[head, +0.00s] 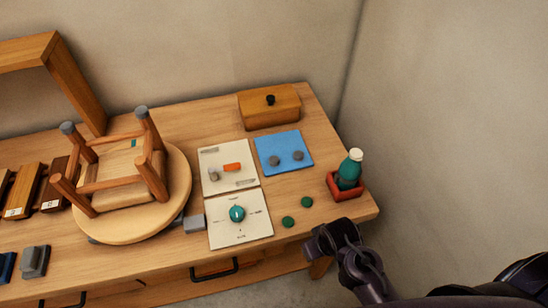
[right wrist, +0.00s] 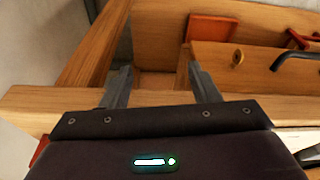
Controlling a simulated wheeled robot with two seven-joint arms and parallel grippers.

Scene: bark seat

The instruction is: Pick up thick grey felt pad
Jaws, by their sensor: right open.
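Two small round grey pads lie on a blue mat (head: 295,140) in the head view, a left one (head: 274,160) and a right one (head: 298,156). I cannot tell which is thicker. My right gripper (head: 322,238) is at the front right edge of the table, apart from the pads and nearer the front. In the right wrist view my right gripper (right wrist: 160,88) has its two fingers spread, with nothing between them. The pads do not show in that view. My left gripper is not in view.
An upturned wooden stool (head: 120,180) stands on a round board at left. Two green discs (head: 288,222) and a red tray (head: 333,189) holding a green bottle (head: 349,170) lie near my right gripper. A wooden box (head: 268,110) stands behind the mat. A dial card (head: 250,230) lies in front.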

